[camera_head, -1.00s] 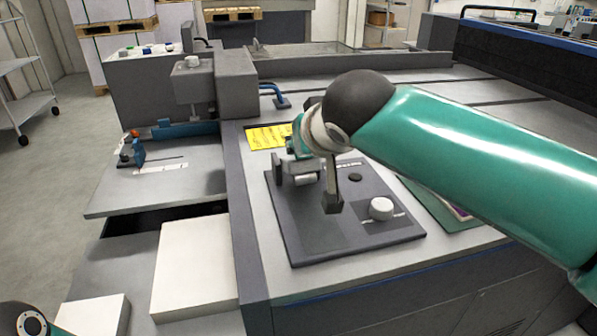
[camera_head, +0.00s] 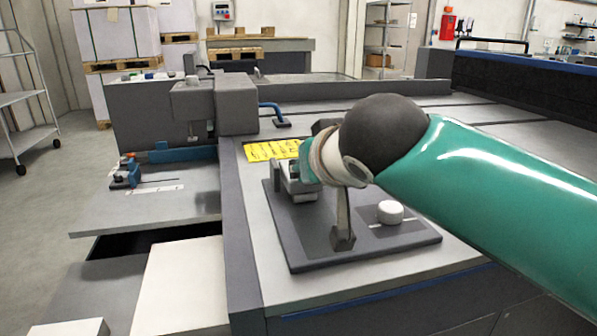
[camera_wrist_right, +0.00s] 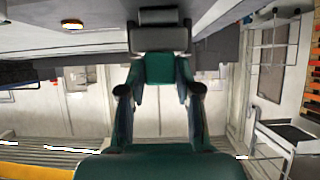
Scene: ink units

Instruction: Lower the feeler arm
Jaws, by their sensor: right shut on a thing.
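The feeler arm (camera_head: 344,215) is a grey bar with a wedge-shaped foot, on the dark plate (camera_head: 300,250) on the machine top. It points down toward the plate. I cannot tell whether the foot touches it. My right gripper (camera_head: 293,178) reaches in from the right and is mostly hidden behind its wrist. In the right wrist view, its teal fingers (camera_wrist_right: 158,75) are closed at a grey block (camera_wrist_right: 158,40), apparently part of the feeler arm. My left gripper is out of view.
A white round knob (camera_head: 390,212) sits on the plate, right of the foot. A yellow label (camera_head: 271,151) lies behind the plate. A blue handle (camera_head: 274,115) stands farther back. A white block (camera_head: 180,285) is at the front left.

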